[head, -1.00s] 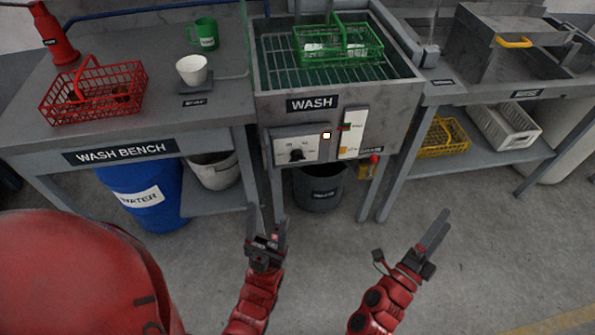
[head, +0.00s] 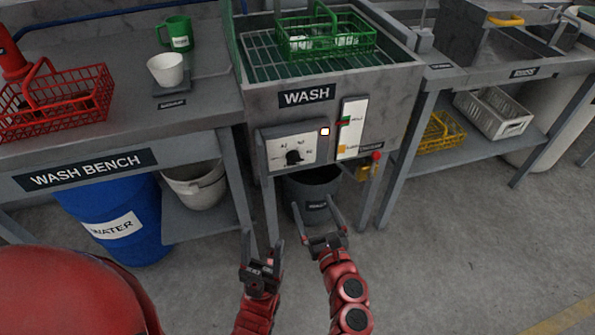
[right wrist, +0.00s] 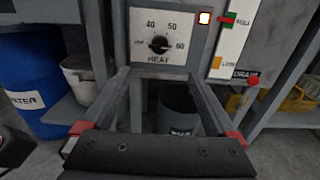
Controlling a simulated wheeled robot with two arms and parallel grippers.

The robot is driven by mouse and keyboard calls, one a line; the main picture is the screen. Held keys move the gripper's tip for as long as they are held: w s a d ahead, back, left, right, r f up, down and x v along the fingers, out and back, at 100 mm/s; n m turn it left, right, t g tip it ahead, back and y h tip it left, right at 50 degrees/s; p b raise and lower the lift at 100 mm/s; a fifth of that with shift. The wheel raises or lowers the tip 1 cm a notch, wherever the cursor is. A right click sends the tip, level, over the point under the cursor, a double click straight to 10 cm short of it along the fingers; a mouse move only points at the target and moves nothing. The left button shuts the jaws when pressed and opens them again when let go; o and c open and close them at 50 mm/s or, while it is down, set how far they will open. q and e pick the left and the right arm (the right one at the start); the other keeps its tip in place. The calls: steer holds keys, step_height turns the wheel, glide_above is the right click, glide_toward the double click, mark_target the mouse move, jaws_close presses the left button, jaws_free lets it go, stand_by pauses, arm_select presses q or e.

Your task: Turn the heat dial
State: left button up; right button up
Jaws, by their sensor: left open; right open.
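The heat dial is a black knob (head: 293,157) on a white panel (head: 280,148) at the front of the grey wash tank. In the right wrist view the knob (right wrist: 160,44) sits above the word HEAT, with 40, 50 and 60 around it. Its exact pointer direction is too small to tell. My right gripper (head: 319,218) is open and empty, below and slightly right of the panel, apart from it. In the right wrist view its fingers (right wrist: 162,100) spread below the panel. My left gripper (head: 262,252) is open and empty, lower and further left.
A lit square lamp (head: 325,131) and a white strip with a green marker (head: 351,128) are right of the dial. A red knob (head: 376,155) is further right. A dark bucket (head: 311,190) stands under the tank. A green basket (head: 322,42) sits on the tank's rack.

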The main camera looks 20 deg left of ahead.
mark_target(296, 163)
steer(key=b+x, duration=0.2)
steer(key=x, duration=1.1)
steer(key=shift+w+a, duration=0.2)
steer(key=shift+w, duration=0.05)
steer(key=shift+f, duration=0.1)
steer(key=c, duration=1.4)
steer(key=shift+o, duration=0.2)
